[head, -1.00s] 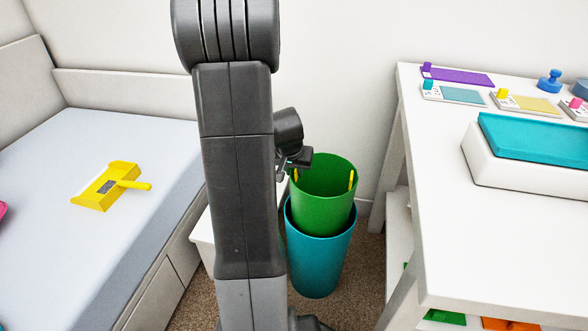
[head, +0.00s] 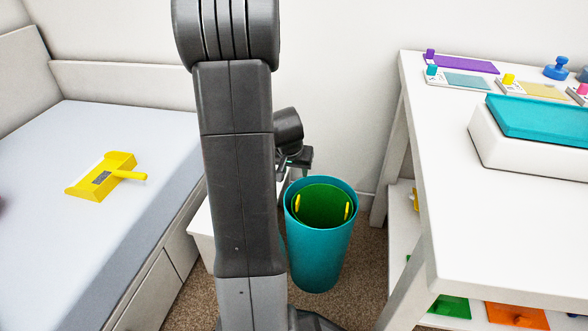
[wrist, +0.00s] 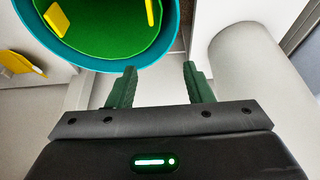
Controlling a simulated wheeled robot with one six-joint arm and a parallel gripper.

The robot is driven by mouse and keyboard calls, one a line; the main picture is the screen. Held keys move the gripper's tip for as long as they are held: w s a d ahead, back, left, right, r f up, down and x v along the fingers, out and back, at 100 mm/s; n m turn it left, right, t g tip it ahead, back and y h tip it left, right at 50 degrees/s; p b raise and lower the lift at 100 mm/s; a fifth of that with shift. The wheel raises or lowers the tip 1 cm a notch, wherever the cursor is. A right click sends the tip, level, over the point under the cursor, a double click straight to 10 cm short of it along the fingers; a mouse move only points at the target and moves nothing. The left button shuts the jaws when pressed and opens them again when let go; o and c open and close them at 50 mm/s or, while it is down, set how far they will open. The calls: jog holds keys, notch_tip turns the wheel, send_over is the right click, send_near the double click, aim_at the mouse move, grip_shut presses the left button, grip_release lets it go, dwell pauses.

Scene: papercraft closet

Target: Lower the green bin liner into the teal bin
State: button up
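The green bin liner (head: 322,208) sits inside the teal bin (head: 318,262), its rim below the bin's rim. Two yellow tabs show on the liner's inner wall. The bin stands upright on the carpet between the bed and the white table. In the wrist view the liner (wrist: 105,28) fills the bin, with the teal rim (wrist: 95,64) around it. My gripper (wrist: 158,80) is open and empty, its fingertips just outside the bin's rim. In the head view my gripper is partly hidden behind my arm, above and behind the bin.
The white table (head: 480,235) on the right holds a teal-topped white box (head: 535,120) and several coloured boards. Its lower shelf holds green and orange items. A yellow dustpan-like object (head: 105,175) lies on the bed (head: 75,235) at left.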

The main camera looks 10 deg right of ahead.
jog(key=shift+r, duration=0.1)
jog(key=p+v, duration=0.5)
jog(key=v, duration=0.8)
jog(key=shift+s+r+p, duration=0.2)
jog(key=shift+r+p, duration=0.1)
jog(key=shift+p, duration=0.05)
jog(key=shift+a+f, duration=0.1)
jog(key=w+b+x, duration=0.1)
jog(key=b+x, duration=0.2)
jog(key=x, duration=0.8)
jog(key=shift+d+r, duration=0.25)
jog(key=shift+r, duration=0.05)
jog(key=shift+f, duration=0.15)
